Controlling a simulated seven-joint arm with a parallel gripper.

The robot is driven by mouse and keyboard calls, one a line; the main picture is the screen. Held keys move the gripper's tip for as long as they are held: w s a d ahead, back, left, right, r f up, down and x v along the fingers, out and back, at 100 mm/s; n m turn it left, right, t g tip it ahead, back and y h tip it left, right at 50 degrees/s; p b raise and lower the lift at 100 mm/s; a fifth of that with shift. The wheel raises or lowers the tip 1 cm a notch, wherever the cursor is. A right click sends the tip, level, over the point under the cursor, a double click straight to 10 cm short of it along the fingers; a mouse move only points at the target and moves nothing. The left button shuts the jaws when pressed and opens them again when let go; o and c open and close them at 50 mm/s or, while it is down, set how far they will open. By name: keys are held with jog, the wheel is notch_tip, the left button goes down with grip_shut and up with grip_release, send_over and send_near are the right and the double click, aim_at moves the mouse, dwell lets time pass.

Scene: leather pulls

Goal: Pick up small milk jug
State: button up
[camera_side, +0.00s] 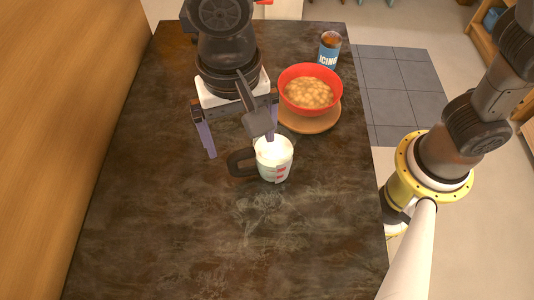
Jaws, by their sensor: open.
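The small milk jug (274,163) stands upright on the dark table, just below and right of my gripper in the side view. It is white with red markings and has a dark handle on its left. My gripper (240,148) is open, with its two fingers spread wide. One finger hangs to the left of the jug, above its handle side. The other finger's tip is at the jug's rim and overlaps it in the picture. I cannot tell whether it touches the jug.
A red bowl of light round pieces (311,70) sits on a brown round board (310,124) behind and right of the jug. The table (220,245) is clear in front.

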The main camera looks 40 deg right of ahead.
jog(key=shift+s+a+f, duration=0.1)
jog(key=shift+a+f, duration=0.05)
jog(key=shift+f, duration=3.75)
jog(key=shift+r, duration=0.1)
grip_shut()
